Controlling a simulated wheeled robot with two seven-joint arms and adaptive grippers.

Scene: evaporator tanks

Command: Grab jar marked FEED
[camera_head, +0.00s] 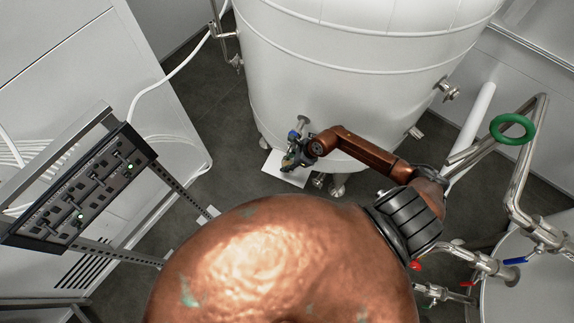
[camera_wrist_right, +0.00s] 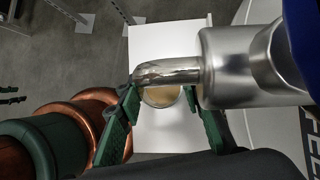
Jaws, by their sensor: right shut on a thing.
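A round jar (camera_wrist_right: 160,96) with tan contents shows in the right wrist view, directly below the bent end of a shiny metal pipe (camera_wrist_right: 165,73). The pipe hides part of its top. My right gripper (camera_wrist_right: 160,98) has its green fingers on either side of the jar and is shut on it. In the head view my right gripper (camera_head: 297,152) is at the lower front of the large white tank, and the jar is hard to make out there. Black letters, cut off and starting like "FEE", show at the right edge of the wrist view. My left gripper is not in view.
A white board (camera_head: 285,170) lies below the gripper. The large white tank (camera_head: 340,80) stands behind it. A black switch panel (camera_head: 85,190) with green lights is at left. Metal pipes with a green ring (camera_head: 512,129) stand at right. Dark floor is open left of the tank.

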